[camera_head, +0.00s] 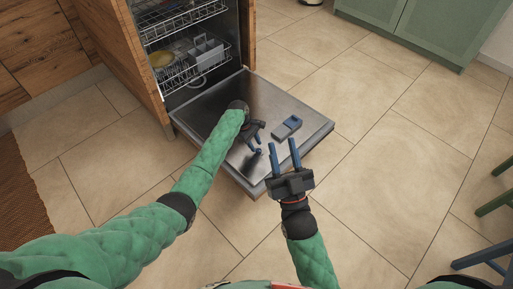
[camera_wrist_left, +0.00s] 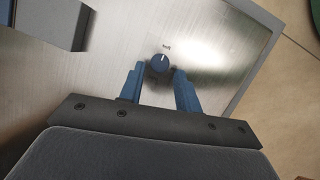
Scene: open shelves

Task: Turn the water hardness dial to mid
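The dial is a small round dark blue knob (camera_wrist_left: 159,63) with a white pointer mark. It sits on the brushed metal inner face of the open dishwasher door (camera_head: 240,90); small dark lettering beside it is too small to read for sure. My left gripper (camera_head: 256,143) is over the door. In the left wrist view its two blue fingers (camera_wrist_left: 158,70) are apart, one on each side of the knob near their tips, with visible gaps, so it is not gripped. My right gripper (camera_head: 285,157) is open and empty, in front of the door's right edge.
Racks (camera_head: 190,70) with a yellow dish and a grey basket are inside the dishwasher. Tiled floor (camera_head: 390,160) is clear to the right; a blue stool (camera_head: 485,258) stands at lower right.

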